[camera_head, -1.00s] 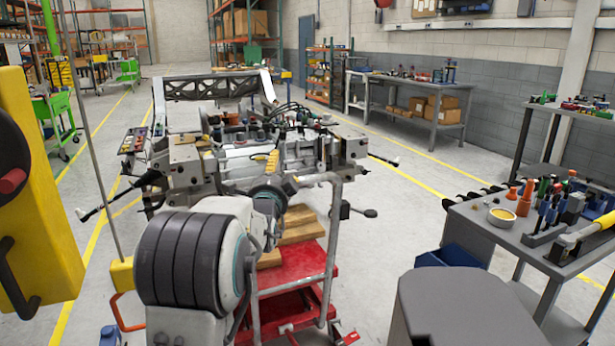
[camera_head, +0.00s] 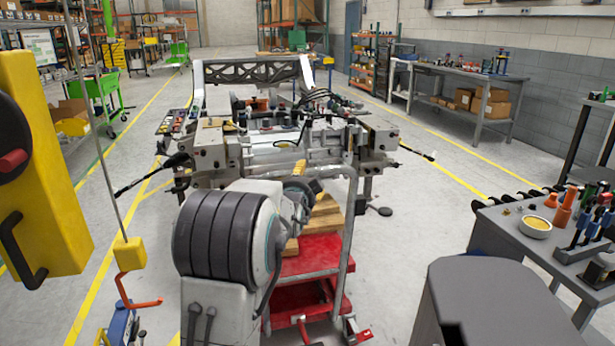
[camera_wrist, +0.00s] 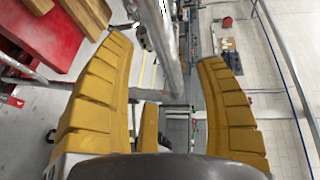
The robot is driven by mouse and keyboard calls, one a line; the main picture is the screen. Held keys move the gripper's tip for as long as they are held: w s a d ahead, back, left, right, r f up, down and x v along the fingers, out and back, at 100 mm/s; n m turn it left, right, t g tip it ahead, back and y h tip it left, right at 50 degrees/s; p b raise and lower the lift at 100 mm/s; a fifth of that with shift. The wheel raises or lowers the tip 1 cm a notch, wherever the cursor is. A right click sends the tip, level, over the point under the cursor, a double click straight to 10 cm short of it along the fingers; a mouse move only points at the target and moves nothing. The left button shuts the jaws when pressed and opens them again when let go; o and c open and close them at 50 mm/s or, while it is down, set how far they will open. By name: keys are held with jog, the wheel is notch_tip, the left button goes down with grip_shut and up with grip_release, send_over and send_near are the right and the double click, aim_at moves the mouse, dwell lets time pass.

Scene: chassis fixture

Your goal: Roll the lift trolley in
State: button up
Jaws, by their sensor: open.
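The red lift trolley (camera_head: 317,250) stands at the near end of the chassis (camera_head: 285,155), with wooden blocks (camera_head: 326,215) on its top. Its grey tube handle (camera_head: 351,210) rises on the right side. My gripper is mostly hidden behind my arm in the head view, close to the handle. In the wrist view my gripper (camera_wrist: 166,50) is open, its yellow fingers spread. A grey tube (camera_wrist: 162,40), apparently the handle, runs between the fingertips; I cannot tell whether they touch it. The red trolley top (camera_wrist: 40,45) and wood show at the upper left.
A yellow hoist-like unit (camera_head: 40,170) hangs close at the left, with a cable and an orange hook (camera_head: 135,290) nearby. A grey tool bench (camera_head: 510,228) stands at the right. Open floor lies left of the chassis and between it and the right wall.

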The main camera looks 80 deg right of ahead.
aim_at(307, 176)
jog(key=shift+d+f+p, duration=0.1)
jog(key=shift+d+f, duration=0.1)
jog(key=shift+d, duration=0.85)
jog(key=shift+d+f+p, duration=0.1)
jog(key=shift+d+f, duration=0.05)
jog(key=shift+d, duration=0.9)
jog(key=shift+d+f+p, duration=0.1)
jog(key=shift+d+f, duration=0.1)
jog(key=shift+d, duration=0.85)
